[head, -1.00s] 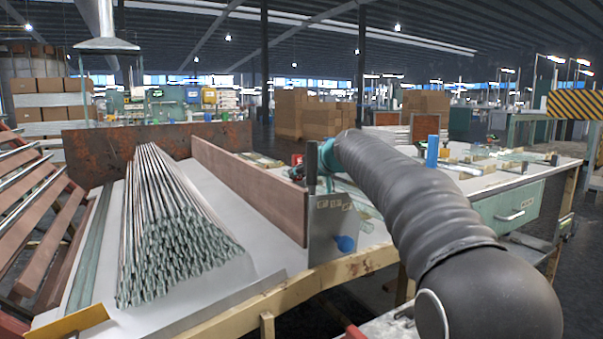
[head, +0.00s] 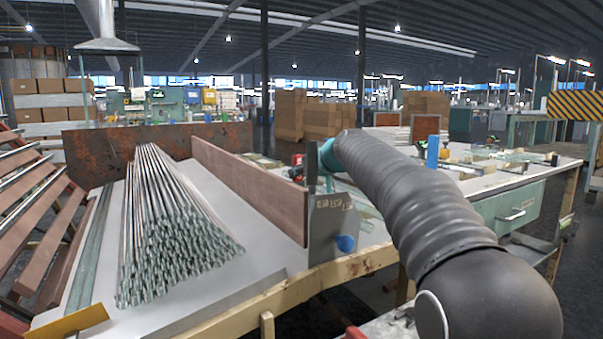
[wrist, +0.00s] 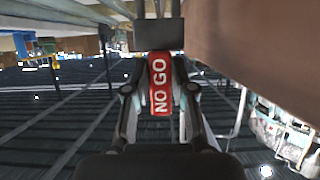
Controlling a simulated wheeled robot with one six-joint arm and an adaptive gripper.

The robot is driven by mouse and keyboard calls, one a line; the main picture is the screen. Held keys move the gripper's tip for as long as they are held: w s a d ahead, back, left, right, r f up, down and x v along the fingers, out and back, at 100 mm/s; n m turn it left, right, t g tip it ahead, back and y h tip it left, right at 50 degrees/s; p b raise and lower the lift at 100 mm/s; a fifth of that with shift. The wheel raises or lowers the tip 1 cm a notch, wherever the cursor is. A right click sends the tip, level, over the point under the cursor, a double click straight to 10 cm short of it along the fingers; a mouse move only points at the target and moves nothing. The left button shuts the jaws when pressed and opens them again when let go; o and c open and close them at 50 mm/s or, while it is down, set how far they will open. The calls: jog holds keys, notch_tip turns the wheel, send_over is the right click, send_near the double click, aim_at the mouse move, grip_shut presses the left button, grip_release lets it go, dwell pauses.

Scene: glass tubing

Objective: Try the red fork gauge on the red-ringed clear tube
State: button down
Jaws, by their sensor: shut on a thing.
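In the wrist view my gripper (wrist: 160,95) is shut on the red fork gauge (wrist: 160,84), whose red face reads NO GO. A dark grey block (wrist: 158,36) sits at the far end of the red face. Pale grey bars show beyond it at the top edge; I cannot tell whether they are the gauge's prongs or tubing. In the head view a small red patch (head: 298,160) shows just above the brown board, left of my arm's teal joint; the gripper is mostly hidden there. I cannot make out the red-ringed clear tube in either view.
A long brown board (head: 245,188) stands on the bench, close beside the gripper. A large stack of glass tubes (head: 175,235) lies left of it. A grey metal plate with a blue knob (head: 345,243) stands at the board's near end. A blue cylinder (head: 432,152) stands further right.

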jog(key=shift+f+b, duration=0.85)
dwell(1.7)
jog(key=shift+r, duration=0.1)
notch_tip(320, 180, up, 7)
jog(key=p, duration=0.5)
jog(key=shift+p, duration=0.3)
dwell(1.1)
